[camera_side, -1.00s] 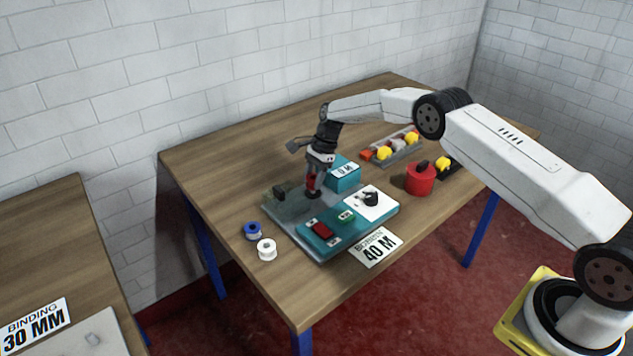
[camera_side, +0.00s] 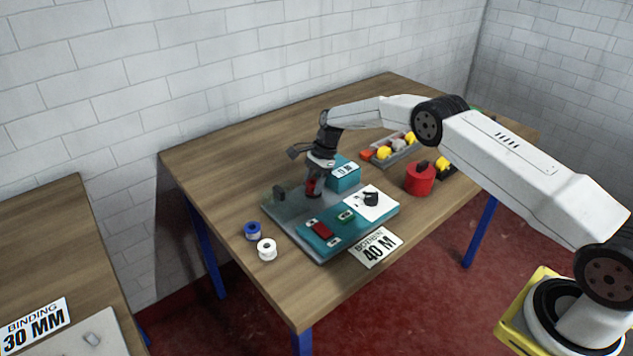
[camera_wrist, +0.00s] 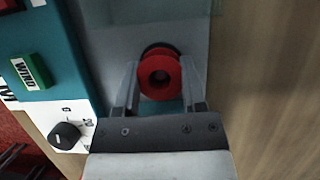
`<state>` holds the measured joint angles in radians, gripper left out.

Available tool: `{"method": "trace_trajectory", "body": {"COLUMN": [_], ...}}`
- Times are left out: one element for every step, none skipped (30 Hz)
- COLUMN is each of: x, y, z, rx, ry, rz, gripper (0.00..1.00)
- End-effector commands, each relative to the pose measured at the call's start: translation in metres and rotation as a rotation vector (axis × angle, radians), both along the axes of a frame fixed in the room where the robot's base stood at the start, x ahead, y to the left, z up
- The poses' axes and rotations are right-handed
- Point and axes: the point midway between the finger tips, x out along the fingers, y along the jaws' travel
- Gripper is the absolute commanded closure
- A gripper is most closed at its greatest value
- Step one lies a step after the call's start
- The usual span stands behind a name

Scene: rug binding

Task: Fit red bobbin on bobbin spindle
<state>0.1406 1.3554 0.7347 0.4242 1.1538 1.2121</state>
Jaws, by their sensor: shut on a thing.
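The red bobbin (camera_wrist: 159,76) is between the two fingers of my gripper (camera_wrist: 158,92) in the wrist view, its centre hole facing the camera. My gripper is shut on it. In the side view my gripper (camera_side: 313,190) points down over the grey plate of the winding machine (camera_side: 283,208), with a bit of the red bobbin (camera_side: 312,184) showing between the fingers. A dark round edge (camera_wrist: 160,48) shows just behind the bobbin. The bobbin spindle itself is hidden, so I cannot tell whether the bobbin is around it.
A blue bobbin (camera_side: 253,231) and a white bobbin (camera_side: 266,249) stand on the table left of the machine. A teal box (camera_side: 343,176), a red pot (camera_side: 420,178) and a grey tray (camera_side: 404,154) of coloured pieces lie to the right. The table's back left is clear.

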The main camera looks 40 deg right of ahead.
Motion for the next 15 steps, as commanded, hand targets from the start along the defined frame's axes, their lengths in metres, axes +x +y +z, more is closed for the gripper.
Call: {"method": "trace_trajectory", "body": {"x": [0.0001,0.0001,0.0002,0.0002,0.0002,0.0002,0.0001,0.0001,0.0001,0.0002,0.0002,0.0001,0.0001,0.0001,0.0001], "y": [-0.0001,0.0000,0.0000,0.0000,0.0000,0.0000,0.0000,0.0000,0.0000,0.0000,0.0000,0.0000,0.0000,0.0000,0.0000], "z": [-0.0009,-0.0014,-0.0020,-0.0025,-0.0030,-0.0037,-0.0042,-0.0047,-0.0050,-0.0048,-0.0048,-0.0048,-0.0048,-0.0048,-0.0048], "rx": [0.000,0.000,0.000,0.000,0.000,0.000,0.000,0.000,0.000,0.000,0.000,0.000,0.000,0.000,0.000], "ry": [0.000,0.000,-0.001,-0.001,-0.001,-0.001,-0.001,-0.001,-0.001,-0.001,-0.001,-0.001,-0.001,0.000,0.000], "rz": [0.000,0.000,0.000,0.000,0.000,0.000,0.000,0.000,0.000,0.000,0.000,0.000,0.000,0.000,0.000], "gripper": [1.00,1.00,1.00,1.00,1.00,1.00,1.00,1.00,0.45,0.35,0.26,0.13,0.07,0.07,0.07]}}
